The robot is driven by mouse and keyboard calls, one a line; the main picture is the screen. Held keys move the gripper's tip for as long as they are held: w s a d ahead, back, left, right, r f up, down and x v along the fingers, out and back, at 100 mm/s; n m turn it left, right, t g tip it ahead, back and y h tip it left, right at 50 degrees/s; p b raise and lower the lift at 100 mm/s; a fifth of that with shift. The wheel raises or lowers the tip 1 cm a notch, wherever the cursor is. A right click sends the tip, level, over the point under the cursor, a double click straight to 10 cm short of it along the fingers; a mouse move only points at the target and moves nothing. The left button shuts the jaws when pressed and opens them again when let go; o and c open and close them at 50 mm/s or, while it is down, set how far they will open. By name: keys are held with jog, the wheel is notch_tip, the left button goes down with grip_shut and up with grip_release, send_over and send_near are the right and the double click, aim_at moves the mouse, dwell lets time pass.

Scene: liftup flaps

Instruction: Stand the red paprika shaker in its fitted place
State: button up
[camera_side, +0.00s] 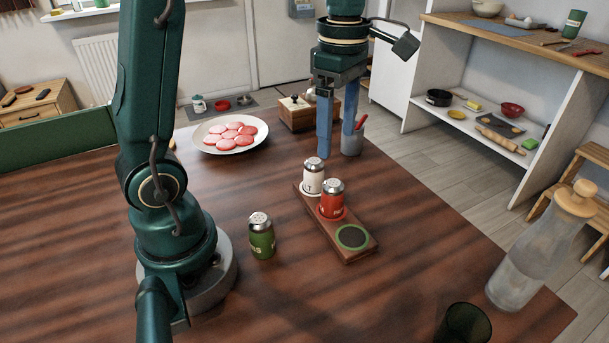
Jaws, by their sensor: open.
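The red paprika shaker (332,200) stands upright in the middle place of a dark wooden rack (356,256), with a red ring around its base. A white shaker (313,177) stands in the rack's far place. The near place is a bare dark disc with a green ring (352,237). A green shaker (261,238) stands upright on the table, left of the rack. My gripper (337,142) points down with its blue fingers apart and nothing between them. In the picture it is above and behind the shakers, apart from the red one.
A plate of pink slices (229,147) lies at the back left. Behind my gripper are a wooden box (297,118) and a grey cup (352,142). A glass bottle (536,250) and a dark green glass (464,324) stand at the right front. The table between rack and bottle is clear.

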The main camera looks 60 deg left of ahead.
jog(key=s+d+m+t, duration=0.2)
jog(key=s+m, duration=0.3)
jog(key=m, duration=0.7)
jog(key=s+d+m+t, duration=0.2)
jog(key=s+m, duration=0.3)
jog(key=m, duration=0.6)
jog(key=shift+s+d+f+m+t, duration=0.25)
jog(key=shift+d+f+m+t, duration=0.15)
jog(key=shift+t, duration=0.4)
